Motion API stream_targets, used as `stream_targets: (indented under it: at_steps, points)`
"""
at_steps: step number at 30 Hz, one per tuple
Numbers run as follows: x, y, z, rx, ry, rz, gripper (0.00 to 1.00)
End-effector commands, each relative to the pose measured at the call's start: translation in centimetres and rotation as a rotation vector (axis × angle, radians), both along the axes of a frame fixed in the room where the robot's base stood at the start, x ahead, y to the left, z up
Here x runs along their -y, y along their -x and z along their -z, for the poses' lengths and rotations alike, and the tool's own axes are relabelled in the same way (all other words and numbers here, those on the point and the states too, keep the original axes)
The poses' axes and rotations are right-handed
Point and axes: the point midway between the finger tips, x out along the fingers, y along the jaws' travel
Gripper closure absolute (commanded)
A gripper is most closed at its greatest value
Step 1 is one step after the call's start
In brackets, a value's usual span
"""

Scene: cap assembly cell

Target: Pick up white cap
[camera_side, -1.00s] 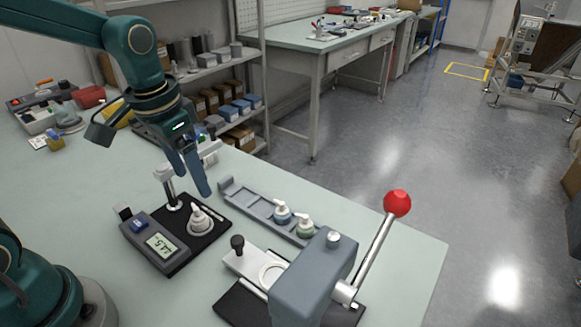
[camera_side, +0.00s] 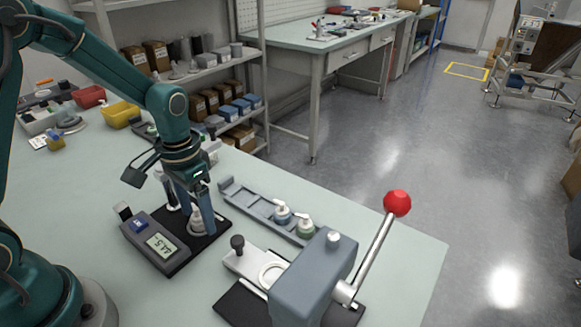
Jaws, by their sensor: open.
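The white cap (camera_side: 196,221) sits on the round seat of a black-based measuring device (camera_side: 161,244) with a grey display box. My gripper (camera_side: 197,210) is open and points down, with its fingers low around the cap. The fingers partly hide the cap, and I cannot tell whether they touch it.
A press (camera_side: 312,280) with a red-knobbed lever (camera_side: 397,203) stands at the front right. The table's right part is clear.

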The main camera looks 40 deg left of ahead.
Motion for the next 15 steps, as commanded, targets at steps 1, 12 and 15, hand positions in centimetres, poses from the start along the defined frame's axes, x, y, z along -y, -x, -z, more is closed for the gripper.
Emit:
stream_targets:
  at_steps: [1, 12, 15]
  points:
    - [0.0, 0.0, -0.01, 0.0, 0.0, 0.0, 0.23]
    - [0.0, -0.01, -0.04, 0.0, 0.0, 0.0, 0.82]
    - [0.0, -0.01, -0.04, 0.0, 0.0, 0.0, 0.82]
